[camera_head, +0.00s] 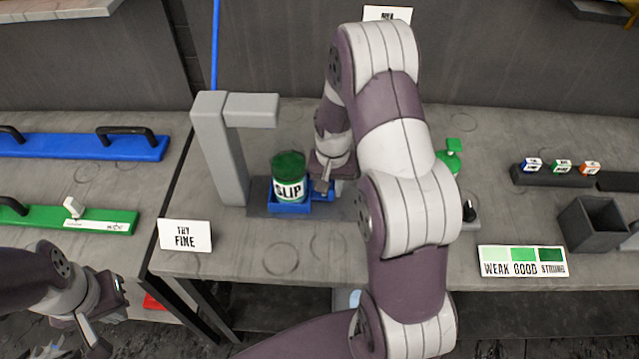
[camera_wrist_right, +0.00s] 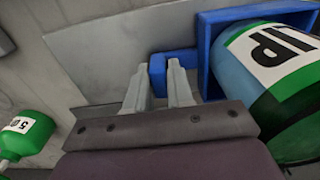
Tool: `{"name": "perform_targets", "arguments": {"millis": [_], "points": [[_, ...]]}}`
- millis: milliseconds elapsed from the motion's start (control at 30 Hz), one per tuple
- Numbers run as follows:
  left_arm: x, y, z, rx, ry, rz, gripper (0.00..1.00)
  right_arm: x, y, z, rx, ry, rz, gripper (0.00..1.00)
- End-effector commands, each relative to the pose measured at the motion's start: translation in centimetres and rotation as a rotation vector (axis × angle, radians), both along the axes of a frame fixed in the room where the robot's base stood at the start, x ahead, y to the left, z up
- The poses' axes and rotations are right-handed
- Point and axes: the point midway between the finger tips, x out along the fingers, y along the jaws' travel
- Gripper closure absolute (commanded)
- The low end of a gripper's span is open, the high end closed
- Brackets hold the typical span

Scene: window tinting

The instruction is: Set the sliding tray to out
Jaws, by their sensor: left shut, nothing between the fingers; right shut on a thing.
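The sliding tray (camera_head: 291,208) is a small blue tray on a dark base plate (camera_head: 262,211), beside a grey post with an overhanging arm (camera_head: 250,110). A can labelled SLIP (camera_head: 289,189), with a dark green top, stands in the tray. My right gripper (camera_head: 323,186) is at the tray's right side. In the right wrist view its fingers (camera_wrist_right: 158,82) are shut on the tray's blue handle (camera_wrist_right: 158,66). The tray (camera_wrist_right: 204,50) and the tilted-looking can (camera_wrist_right: 270,65) show there too. My left gripper (camera_head: 97,340) is shut and empty at the lower left, away from the tray.
A TRY FINE card (camera_head: 185,236) stands at the front left. A green bottle (camera_head: 449,160) stands behind my right arm, which hides part of the bench. At right are a WEAK GOOD STRONG card (camera_head: 522,261), a small rack (camera_head: 552,176) and a dark open box (camera_head: 590,228).

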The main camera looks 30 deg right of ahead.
Motion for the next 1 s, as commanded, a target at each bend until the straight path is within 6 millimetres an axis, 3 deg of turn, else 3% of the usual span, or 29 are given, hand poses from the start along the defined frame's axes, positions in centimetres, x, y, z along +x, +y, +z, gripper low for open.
{"name": "perform_targets", "arguments": {"millis": [500,967,1000], "points": [[0.0,0.0,1.0,0.0,0.0,0.0,1.0,-4.5,-7.5,0.3,-0.002,-0.003,-0.004,1.0],[0.0,0.0,1.0,0.0,0.0,0.0,1.0,-5.0,-8.5,0.3,-0.003,-0.005,0.0,1.0],[0.0,0.0,1.0,0.0,0.0,0.0,1.0,-5.0,-8.5,0.3,-0.004,-0.006,0.0,0.72]]}}
